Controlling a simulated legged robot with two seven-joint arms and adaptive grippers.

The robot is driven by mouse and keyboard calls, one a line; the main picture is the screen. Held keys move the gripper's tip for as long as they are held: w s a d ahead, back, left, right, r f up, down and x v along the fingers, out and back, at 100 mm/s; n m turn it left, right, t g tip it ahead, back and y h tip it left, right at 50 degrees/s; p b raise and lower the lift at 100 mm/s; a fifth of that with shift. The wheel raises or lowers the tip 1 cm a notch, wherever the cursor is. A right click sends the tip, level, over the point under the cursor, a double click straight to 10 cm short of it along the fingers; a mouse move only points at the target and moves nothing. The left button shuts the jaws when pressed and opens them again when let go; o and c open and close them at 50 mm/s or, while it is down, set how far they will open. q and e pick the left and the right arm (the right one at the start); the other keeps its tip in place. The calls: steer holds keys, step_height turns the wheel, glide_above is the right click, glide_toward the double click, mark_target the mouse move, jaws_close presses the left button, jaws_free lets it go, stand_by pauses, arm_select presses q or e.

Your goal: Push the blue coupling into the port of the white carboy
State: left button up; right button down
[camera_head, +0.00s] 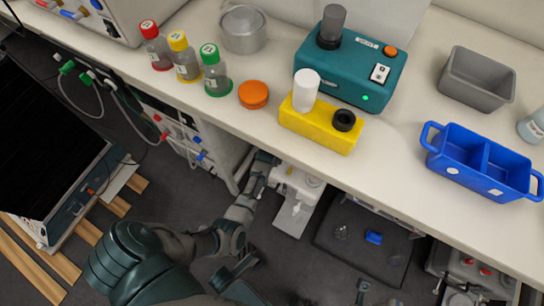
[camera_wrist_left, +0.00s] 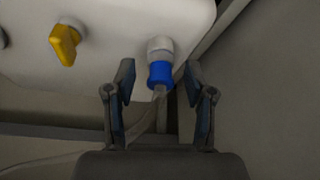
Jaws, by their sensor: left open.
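In the left wrist view, the white carboy (camera_wrist_left: 110,50) fills the top. Its pale port (camera_wrist_left: 160,46) points down toward me. The blue coupling (camera_wrist_left: 160,74) is directly in front of the port, in line with it. They appear to meet, but I cannot tell how deep the coupling sits. A thin pale hose runs from the coupling toward me. My left gripper (camera_wrist_left: 158,72) is open, with one finger on each side of the coupling and a gap on both sides. In the head view, my left arm reaches below the bench edge. I cannot make out my right gripper.
A yellow tap (camera_wrist_left: 65,43) sticks out of the carboy left of the port. Above my left arm, the bench (camera_head: 420,190) carries a yellow block (camera_head: 320,132), a teal device (camera_head: 345,75), capped bottles and a blue tray (camera_head: 470,178).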

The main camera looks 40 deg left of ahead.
arm_select(q)
steer(key=shift+r, duration=0.1)
steer(key=v, duration=1.1)
steer(key=shift+s+r, duration=0.2)
steer(key=shift+r, duration=0.15)
steer(key=shift+d, duration=0.1)
